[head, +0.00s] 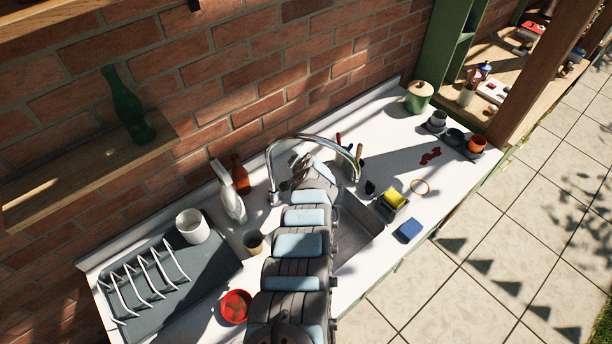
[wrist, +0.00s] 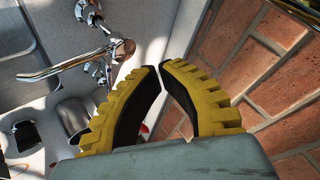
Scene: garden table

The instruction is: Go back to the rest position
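My gripper (wrist: 159,68) shows in the wrist view as two ribbed yellow fingers with black pads. The fingertips come together with only a sliver between them, and nothing is held. The fingers are over the white counter, near the brick wall and the chrome tap (wrist: 75,62). In the head view my arm stretches over the counter to beside the tap (head: 291,139), and the arm hides the gripper there.
Close to the arm stand a white spray bottle (head: 228,193), a beige cup (head: 253,241), a red bowl (head: 235,306) and the sink (head: 352,237). A dish rack (head: 146,282) is at left. A blue sponge (head: 409,230) lies near the front edge. The right counter has free room.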

